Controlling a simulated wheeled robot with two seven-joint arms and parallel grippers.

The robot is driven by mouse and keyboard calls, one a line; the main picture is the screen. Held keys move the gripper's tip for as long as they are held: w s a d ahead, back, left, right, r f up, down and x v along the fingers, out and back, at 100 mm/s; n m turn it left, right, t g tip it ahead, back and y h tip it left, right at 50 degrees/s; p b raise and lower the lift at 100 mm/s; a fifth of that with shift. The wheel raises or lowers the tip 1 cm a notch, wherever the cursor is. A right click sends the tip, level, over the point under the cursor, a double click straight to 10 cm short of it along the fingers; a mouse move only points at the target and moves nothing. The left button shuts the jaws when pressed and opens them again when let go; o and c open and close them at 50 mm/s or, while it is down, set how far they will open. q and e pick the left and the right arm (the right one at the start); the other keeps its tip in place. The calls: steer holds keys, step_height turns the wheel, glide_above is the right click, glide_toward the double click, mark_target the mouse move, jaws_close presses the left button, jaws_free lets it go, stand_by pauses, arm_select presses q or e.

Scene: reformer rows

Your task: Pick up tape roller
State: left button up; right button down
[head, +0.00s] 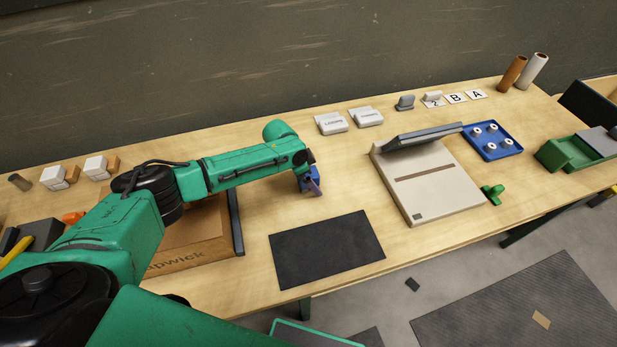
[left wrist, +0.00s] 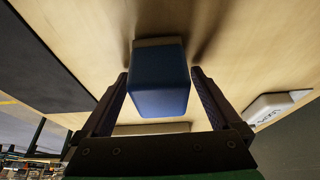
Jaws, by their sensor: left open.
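A blue block-shaped thing, which I take to be the tape roller (left wrist: 160,88), stands on the wooden table with a pale band at its far end. In the head view only a little blue of the tape roller (head: 305,184) shows, mostly hidden by my left gripper (head: 315,185). In the left wrist view my left gripper (left wrist: 160,72) is open, one finger on each side of the tape roller. My right gripper is not in view.
A cardboard box (head: 185,250) with a dark bar (head: 235,222) at its right edge stands left of the gripper. A black mat (head: 326,249) lies in front. White labelled boxes (head: 331,123) are behind, and a beige device (head: 430,185) stands right.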

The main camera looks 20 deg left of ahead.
arm_select(q)
steer(key=c, duration=0.5)
jaws_close()
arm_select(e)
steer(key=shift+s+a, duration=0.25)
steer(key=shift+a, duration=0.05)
arm_select(q)
steer(key=shift+w, duration=0.1)
